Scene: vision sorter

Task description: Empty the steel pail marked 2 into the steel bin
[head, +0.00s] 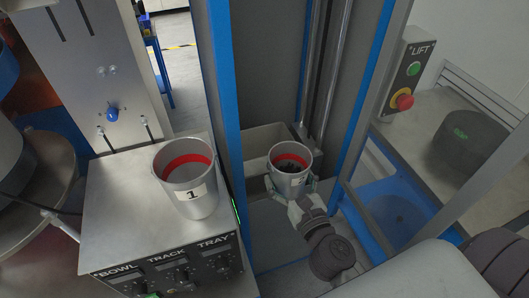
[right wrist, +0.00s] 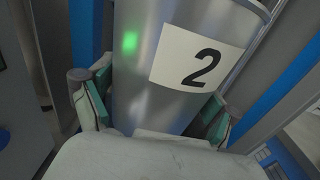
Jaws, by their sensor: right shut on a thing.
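The steel pail marked 2 (head: 290,180) is held upright in the head view, with a red band inside and dark small contents at its bottom. Its label with the number 2 shows clearly in the right wrist view (right wrist: 203,62). My right gripper (head: 291,192) is shut on the pail, its green-padded fingers on either side of the body. The pail is in front of a grey steel bin (head: 254,150), which stands low inside the blue-framed lift bay and is partly hidden by the pail and a post. My left gripper is not in view.
A steel pail marked 1 (head: 187,177) stands on the control box (head: 165,248) at left. Blue posts (head: 222,100) frame the bay on both sides. A LIFT button box (head: 404,75) with green and red buttons is at upper right.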

